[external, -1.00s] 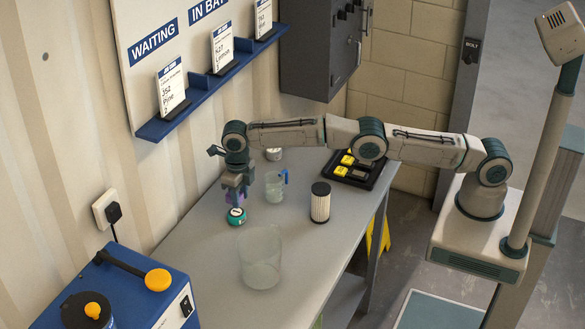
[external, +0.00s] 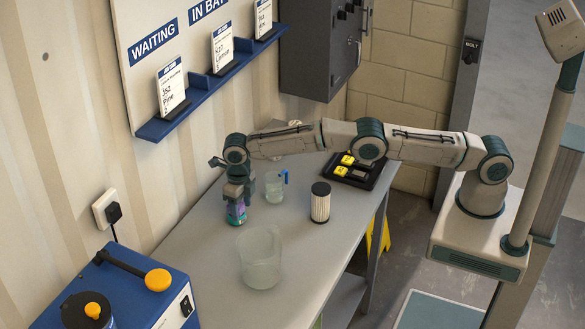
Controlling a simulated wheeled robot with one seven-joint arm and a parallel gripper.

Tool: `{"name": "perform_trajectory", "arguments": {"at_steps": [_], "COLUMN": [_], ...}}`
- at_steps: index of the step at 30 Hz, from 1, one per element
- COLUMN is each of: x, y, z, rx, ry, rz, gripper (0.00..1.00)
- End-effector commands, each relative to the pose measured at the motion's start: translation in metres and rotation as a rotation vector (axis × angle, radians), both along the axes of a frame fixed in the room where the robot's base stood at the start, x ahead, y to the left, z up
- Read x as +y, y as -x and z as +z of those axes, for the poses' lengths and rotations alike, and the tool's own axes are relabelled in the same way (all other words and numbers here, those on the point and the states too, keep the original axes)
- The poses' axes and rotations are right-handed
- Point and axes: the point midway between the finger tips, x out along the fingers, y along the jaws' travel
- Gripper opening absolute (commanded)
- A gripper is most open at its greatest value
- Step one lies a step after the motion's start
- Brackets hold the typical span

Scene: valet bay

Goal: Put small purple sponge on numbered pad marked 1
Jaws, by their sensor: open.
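The small purple sponge (external: 236,209) is at the left side of the grey bench in the external view, directly under my gripper (external: 237,199). My gripper is open, pointing down, with its fingers around the top of the sponge. Just below the sponge is a small round green and red thing (external: 237,221), which may be the numbered pad. The sponge appears to rest on it, but its top is covered and I cannot read a number.
A clear jug (external: 274,187) with a blue handle stands right of my gripper. A larger clear container (external: 260,258) stands nearer the camera. A ribbed black-and-white cylinder (external: 320,203) and a black tray (external: 356,170) with yellow items are farther right.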

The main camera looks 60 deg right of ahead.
Motion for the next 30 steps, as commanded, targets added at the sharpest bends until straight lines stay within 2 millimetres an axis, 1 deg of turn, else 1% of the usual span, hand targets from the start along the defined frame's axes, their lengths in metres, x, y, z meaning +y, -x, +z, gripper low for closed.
{"name": "perform_trajectory", "arguments": {"at_steps": [5,15,21,28,30], "x": [0.000,0.001,0.000,0.000,-0.004], "y": [-0.001,-0.001,0.000,0.000,-0.001], "z": [0.008,0.064,0.077,0.080,0.086], "rx": [-0.002,-0.002,-0.001,0.000,-0.005], "ry": [-0.002,-0.002,-0.001,0.000,-0.003], "rz": [0.000,0.001,0.001,-0.004,-0.030], "gripper": [0.55,0.55,0.55,0.55,0.55]}}
